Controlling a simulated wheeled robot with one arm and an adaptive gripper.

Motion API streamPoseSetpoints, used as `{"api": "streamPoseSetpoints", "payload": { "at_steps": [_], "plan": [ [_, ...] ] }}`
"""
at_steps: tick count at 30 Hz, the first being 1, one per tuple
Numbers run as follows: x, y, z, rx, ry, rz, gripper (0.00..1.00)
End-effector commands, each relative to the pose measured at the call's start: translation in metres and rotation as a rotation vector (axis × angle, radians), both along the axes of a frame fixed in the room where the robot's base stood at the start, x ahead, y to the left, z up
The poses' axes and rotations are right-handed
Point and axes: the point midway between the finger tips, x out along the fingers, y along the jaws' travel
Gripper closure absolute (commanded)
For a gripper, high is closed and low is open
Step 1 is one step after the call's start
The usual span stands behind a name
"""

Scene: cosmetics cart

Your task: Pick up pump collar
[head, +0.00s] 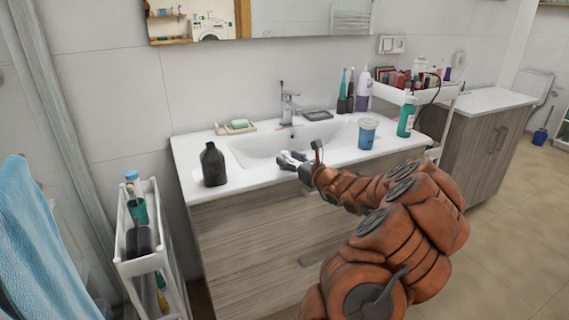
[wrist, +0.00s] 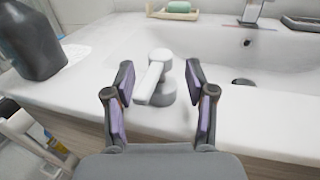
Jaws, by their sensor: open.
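The pump collar (wrist: 160,80) is a small white pump-top piece with a pale grey base and a nozzle pointing toward my wrist camera. It rests on the white counter near the front edge of the sink basin. My gripper (wrist: 160,74) is open, with one finger on each side of the collar and a visible gap on both sides. In the head view my gripper (head: 288,161) is over the front of the sink counter. There I cannot clearly tell the collar from the fingers.
A dark bottle (wrist: 32,40) stands on the counter to the left. A soap dish (wrist: 172,13) and the faucet (wrist: 250,12) are behind. A blue cup (head: 367,135) and a green bottle (head: 406,120) stand to the right. A narrow white cart (head: 150,262) is at left.

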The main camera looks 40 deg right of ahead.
Motion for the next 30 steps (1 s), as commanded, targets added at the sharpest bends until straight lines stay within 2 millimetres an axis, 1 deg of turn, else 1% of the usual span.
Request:
{"api": "streamPoseSetpoints", "payload": {
  "at_steps": [1, 3, 6, 14, 30],
  "plan": [
    [0.007, 0.001, 0.001, -0.002, 0.001, 0.003, 0.45],
    [0.015, -0.001, 0.001, -0.003, -0.001, 0.001, 0.45],
    [0.022, -0.002, 0.002, -0.004, -0.002, 0.001, 0.45],
    [0.024, -0.002, 0.001, -0.003, -0.002, -0.001, 0.45],
    [0.023, -0.002, 0.001, -0.002, -0.001, -0.001, 1.00]
  ]
}}
